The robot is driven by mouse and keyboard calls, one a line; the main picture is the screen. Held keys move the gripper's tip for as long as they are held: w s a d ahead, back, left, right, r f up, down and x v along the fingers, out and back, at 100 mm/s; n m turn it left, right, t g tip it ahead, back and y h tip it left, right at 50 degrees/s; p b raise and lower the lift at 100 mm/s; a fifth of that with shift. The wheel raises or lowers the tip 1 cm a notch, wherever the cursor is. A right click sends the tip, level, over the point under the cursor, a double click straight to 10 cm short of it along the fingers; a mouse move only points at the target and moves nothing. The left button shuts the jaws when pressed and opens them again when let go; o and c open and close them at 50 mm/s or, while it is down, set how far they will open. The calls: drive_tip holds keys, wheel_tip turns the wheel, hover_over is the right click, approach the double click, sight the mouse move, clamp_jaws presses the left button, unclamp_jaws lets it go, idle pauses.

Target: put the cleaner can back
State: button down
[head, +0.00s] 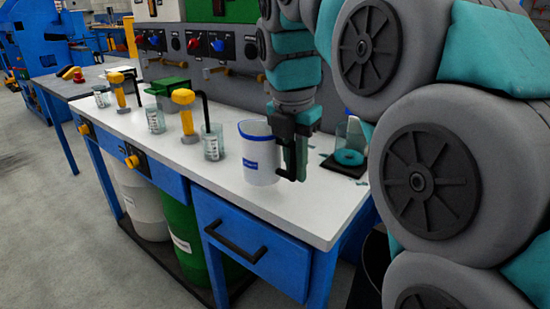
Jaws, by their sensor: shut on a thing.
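The cleaner can (258,160), a white cup-like can with a blue rim and a blue label, is upright over the right part of the white bench top (225,180). My gripper (288,160) is at the can's right side and shut on it. The dark gripper body covers the can's right edge. I cannot tell whether the can's bottom touches the bench. To the right of my gripper, a dark square base with a teal ring (348,157) and a clear upright piece sits on the bench, partly hidden by my arm.
Clear beakers (213,148) and yellow-topped dispensers (184,98) stand left of the can. A grey panel with knobs (219,46) rises behind. A blue drawer (247,245) is below the bench front. The bench's front right corner is clear.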

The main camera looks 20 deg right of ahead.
drive_tip(key=w, duration=0.2)
drive_tip(key=w+d, duration=0.1)
drive_tip(key=w, duration=0.4)
drive_tip(key=shift+w+d+f+p, duration=0.1)
drive_tip(key=shift+d+f+p, duration=0.2)
drive_tip(key=shift+d+f, duration=0.05)
drive_tip(key=shift+f, duration=1.75)
drive_tip(key=shift+f, duration=0.15)
drive_tip(key=c, duration=0.9)
unclamp_jaws()
drive_tip(key=shift+s+a+r, duration=0.1)
drive_tip(key=shift+a+r, duration=0.05)
drive_tip(key=shift+r, duration=1.15)
drive_tip(key=shift+s+a+r, duration=0.1)
drive_tip(key=shift+r, duration=1.25)
drive_tip(key=shift+s+a+r, duration=0.1)
drive_tip(key=shift+a+r, duration=0.05)
drive_tip(key=shift+r, duration=1.15)
